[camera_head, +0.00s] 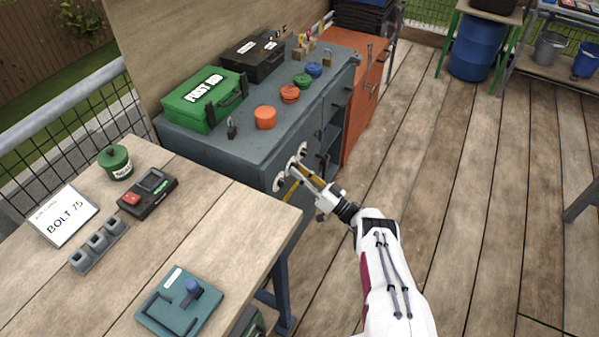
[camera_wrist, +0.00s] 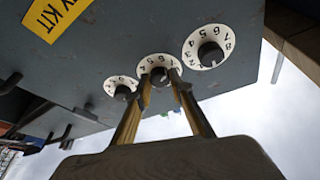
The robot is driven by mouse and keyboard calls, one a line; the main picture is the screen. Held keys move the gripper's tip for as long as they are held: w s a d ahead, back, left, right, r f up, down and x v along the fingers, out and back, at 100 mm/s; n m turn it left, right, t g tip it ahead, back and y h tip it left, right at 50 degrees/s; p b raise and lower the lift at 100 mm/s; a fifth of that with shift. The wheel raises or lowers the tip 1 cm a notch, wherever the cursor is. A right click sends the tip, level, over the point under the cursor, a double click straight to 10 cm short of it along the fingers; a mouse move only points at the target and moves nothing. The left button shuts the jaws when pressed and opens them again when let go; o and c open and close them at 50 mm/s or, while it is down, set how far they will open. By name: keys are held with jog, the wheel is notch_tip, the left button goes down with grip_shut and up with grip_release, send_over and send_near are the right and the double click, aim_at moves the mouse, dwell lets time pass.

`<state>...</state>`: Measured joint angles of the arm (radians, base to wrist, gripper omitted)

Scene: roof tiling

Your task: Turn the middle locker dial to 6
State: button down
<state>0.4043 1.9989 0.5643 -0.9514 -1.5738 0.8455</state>
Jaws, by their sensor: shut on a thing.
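My gripper (camera_head: 297,172) reaches the front of the grey locker cabinet (camera_head: 286,150), where the dials are. In the wrist view my gripper (camera_wrist: 161,76) has its two yellowish fingers closed on the black knob of the middle dial (camera_wrist: 151,63). This dial is a white disc with black numbers; a 5 and a 4 show, and the fingers hide part of it. A second dial (camera_wrist: 208,48) with a black knob sits to the right, and a third dial (camera_wrist: 120,87) sits to the left. Both are clear of the fingers. The reading of the middle dial cannot be told.
A yellow kit label (camera_wrist: 57,18) is on the cabinet front. On the cabinet top stand a green first aid box (camera_head: 205,98), a black case (camera_head: 252,56) and an orange lid (camera_head: 265,117). A wooden table (camera_head: 190,215) is at left. Open decking lies to the right.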

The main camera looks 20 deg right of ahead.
jog(key=shift+n+y, duration=0.3)
jog(key=shift+n, duration=0.3)
dwell(0.3)
jog(key=c, duration=1.8)
grip_release()
jog(key=shift+r+v, duration=0.2)
jog(key=shift+v, duration=5.8)
